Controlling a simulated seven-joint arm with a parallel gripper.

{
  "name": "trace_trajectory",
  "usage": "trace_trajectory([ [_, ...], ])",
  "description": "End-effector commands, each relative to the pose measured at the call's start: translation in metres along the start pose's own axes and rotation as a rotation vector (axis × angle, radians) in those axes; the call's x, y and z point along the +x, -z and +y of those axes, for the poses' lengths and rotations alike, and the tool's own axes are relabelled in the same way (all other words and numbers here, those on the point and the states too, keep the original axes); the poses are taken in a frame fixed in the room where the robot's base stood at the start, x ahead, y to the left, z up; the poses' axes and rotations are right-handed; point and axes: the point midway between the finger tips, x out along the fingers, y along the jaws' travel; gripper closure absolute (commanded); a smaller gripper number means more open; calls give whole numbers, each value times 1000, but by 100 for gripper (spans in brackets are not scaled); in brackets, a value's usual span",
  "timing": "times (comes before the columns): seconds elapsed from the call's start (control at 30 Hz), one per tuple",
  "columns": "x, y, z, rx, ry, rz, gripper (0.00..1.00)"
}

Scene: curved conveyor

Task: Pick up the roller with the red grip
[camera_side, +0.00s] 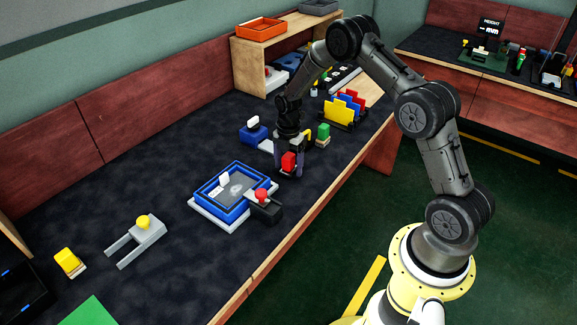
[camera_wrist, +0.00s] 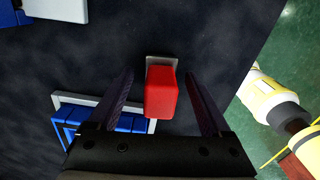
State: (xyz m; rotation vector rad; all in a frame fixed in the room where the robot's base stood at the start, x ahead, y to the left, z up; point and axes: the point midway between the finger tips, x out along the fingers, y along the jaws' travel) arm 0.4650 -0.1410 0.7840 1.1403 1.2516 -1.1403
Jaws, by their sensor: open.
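The roller's red grip (camera_side: 289,161) shows as a red block between the fingers of my gripper (camera_side: 289,170) in the side view. In the wrist view the red grip (camera_wrist: 161,92) lies between the two dark fingers of my gripper (camera_wrist: 160,85), with a visible gap on both sides. A grey metal part (camera_wrist: 161,62) shows at its far end. My gripper is open and points down over the table, around the grip. The roller's lower part is mostly hidden.
A blue-framed tray (camera_side: 236,220) and a black box with a red knob (camera_side: 262,204) stand in front. A green-handled item (camera_side: 323,131) and a rack of coloured plates (camera_side: 345,108) stand close behind. A blue block (camera_side: 254,135) is to the left. The table's edge is near on the right.

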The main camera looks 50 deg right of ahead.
Motion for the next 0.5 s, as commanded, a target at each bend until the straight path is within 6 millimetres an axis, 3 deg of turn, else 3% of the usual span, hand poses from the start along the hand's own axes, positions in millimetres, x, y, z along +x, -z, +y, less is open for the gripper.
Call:
trace_trajectory([
  [0.07, 0, 0, 0, 0, 0, 0, 23],
  [0.5, -1, 0, 0, 0, 0, 0, 100],
])
